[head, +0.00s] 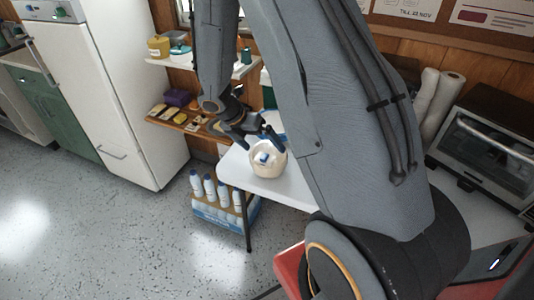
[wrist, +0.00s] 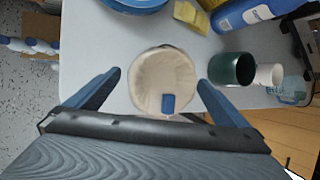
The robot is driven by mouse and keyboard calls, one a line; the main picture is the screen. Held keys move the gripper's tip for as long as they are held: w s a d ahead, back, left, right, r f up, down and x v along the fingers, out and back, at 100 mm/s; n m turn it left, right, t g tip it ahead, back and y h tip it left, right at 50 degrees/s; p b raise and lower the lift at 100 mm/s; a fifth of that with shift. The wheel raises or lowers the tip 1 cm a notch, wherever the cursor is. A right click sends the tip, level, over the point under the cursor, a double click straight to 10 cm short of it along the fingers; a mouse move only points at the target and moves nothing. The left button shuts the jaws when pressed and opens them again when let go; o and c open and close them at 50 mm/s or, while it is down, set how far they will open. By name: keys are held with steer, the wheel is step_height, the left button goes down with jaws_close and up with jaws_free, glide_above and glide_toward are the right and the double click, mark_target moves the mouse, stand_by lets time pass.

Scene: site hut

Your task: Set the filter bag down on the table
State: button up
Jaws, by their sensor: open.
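The filter bag (head: 268,163) is a round, cream, open-topped pouch that appears to stand upright on the white table (head: 290,193), near its left end. My gripper is open, with a gap on each side of the bag. In the head view my gripper (head: 248,135) is just above and behind the bag, and my arm hides much of the table.
In the wrist view, a blue dish (wrist: 137,4), yellow sponge (wrist: 191,15), blue bottle (wrist: 243,13), dark green cup (wrist: 232,69), white cup (wrist: 268,75) and clear glass (wrist: 292,88) surround the bag. Bottles (head: 210,187) stand beside the table, left. A wall shelf (head: 190,122) is behind.

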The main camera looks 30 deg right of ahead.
steer(key=v, duration=0.5)
steer(key=shift+s+b, duration=0.15)
steer(key=shift+b, duration=0.15)
steer(key=s+a+r+m+y, duration=0.3)
steer(key=s+m, duration=0.4)
steer(key=m, duration=0.5)
steer(key=s+a+r+m+t+y, duration=0.1)
steer(key=s+a+r+m, duration=0.3)
steer(key=m, duration=0.9)
steer(key=shift+s+a+r+m+t+y, duration=0.3)
steer(key=shift+s+a+y, duration=0.7)
steer(key=shift+s, duration=1.25)
